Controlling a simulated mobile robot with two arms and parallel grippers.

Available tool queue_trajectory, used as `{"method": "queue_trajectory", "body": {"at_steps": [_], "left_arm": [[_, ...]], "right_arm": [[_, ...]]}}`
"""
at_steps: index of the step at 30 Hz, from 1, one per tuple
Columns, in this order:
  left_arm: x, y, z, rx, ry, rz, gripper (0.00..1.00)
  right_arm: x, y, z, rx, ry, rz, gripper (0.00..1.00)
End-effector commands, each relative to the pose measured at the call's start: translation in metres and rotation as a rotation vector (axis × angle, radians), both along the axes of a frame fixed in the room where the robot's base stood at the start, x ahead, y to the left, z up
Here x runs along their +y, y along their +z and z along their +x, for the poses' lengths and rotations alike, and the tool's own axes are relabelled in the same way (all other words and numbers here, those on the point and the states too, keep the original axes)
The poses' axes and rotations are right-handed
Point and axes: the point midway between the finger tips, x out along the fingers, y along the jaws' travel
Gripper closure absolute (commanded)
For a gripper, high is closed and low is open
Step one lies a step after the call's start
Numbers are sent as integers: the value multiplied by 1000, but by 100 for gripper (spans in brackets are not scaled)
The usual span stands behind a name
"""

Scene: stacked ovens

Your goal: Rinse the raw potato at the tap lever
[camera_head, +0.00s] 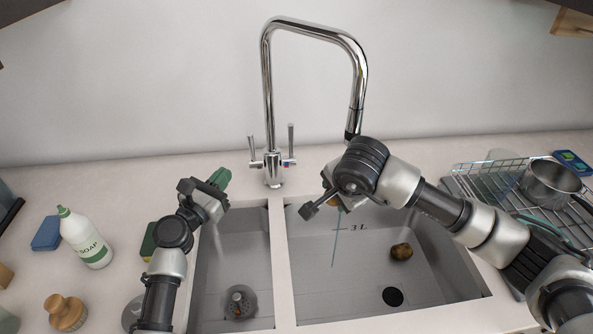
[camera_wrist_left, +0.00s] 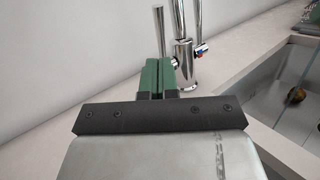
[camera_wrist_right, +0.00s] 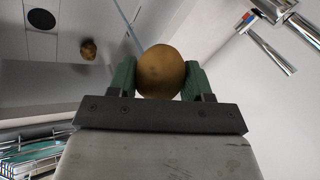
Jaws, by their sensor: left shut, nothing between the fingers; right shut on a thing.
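A raw potato (camera_wrist_right: 160,72), round and brown, sits between the green fingers of my right gripper (camera_head: 332,200), which is shut on it over the right sink basin. The arm partly hides it in the head view. The chrome tap (camera_head: 268,100) has a left lever (camera_head: 252,146) and a right lever (camera_head: 291,140). A thin bluish stream (camera_head: 335,244) runs down into the right basin, close to the held potato; I cannot tell whether it touches it. My left gripper (camera_head: 221,178) is shut and empty, left of the tap base; the levers stand beyond its fingers in the left wrist view.
A second brown potato (camera_head: 401,251) lies in the right basin (camera_head: 350,285). The left basin (camera_head: 232,265) is empty. A soap bottle (camera_head: 85,240), blue sponge (camera_head: 47,233) and brush (camera_head: 65,312) stand at left. A wire rack (camera_head: 500,185) with a pot (camera_head: 550,183) is at right.

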Motion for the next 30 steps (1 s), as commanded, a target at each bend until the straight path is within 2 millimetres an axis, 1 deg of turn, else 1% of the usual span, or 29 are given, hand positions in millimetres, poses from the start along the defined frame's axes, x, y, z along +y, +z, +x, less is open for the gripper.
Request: {"method": "queue_trajectory", "body": {"at_steps": [2, 5, 8, 12, 17, 18, 23, 24, 30], "left_arm": [[0, -1, 0, -13, 11, 42, 100], [2, -7, 1, -54, 43, 176, 100], [6, -14, 2, -128, 97, 406, 100], [14, -23, 4, -275, 178, 812, 100], [24, -26, 4, -465, 257, 1282, 100], [26, -26, 4, -516, 274, 1398, 100], [33, -22, 2, -736, 336, 1860, 100], [34, -21, 1, -793, 349, 1975, 100], [34, -11, -7, -1110, 416, 2535, 100]], "right_arm": [[0, 0, 0, 0, 0, 0, 78], [0, 0, 0, 0, 0, 0, 78], [0, 0, 0, -1, 0, 0, 78], [0, 0, 0, 0, 0, 0, 78], [0, 0, 0, -1, 0, 0, 78], [0, 0, 0, 0, 0, 0, 78], [0, 0, 0, 0, 0, 0, 78], [0, 0, 0, 0, 0, 0, 78], [0, 0, 0, -1, 0, 0, 78]]}}
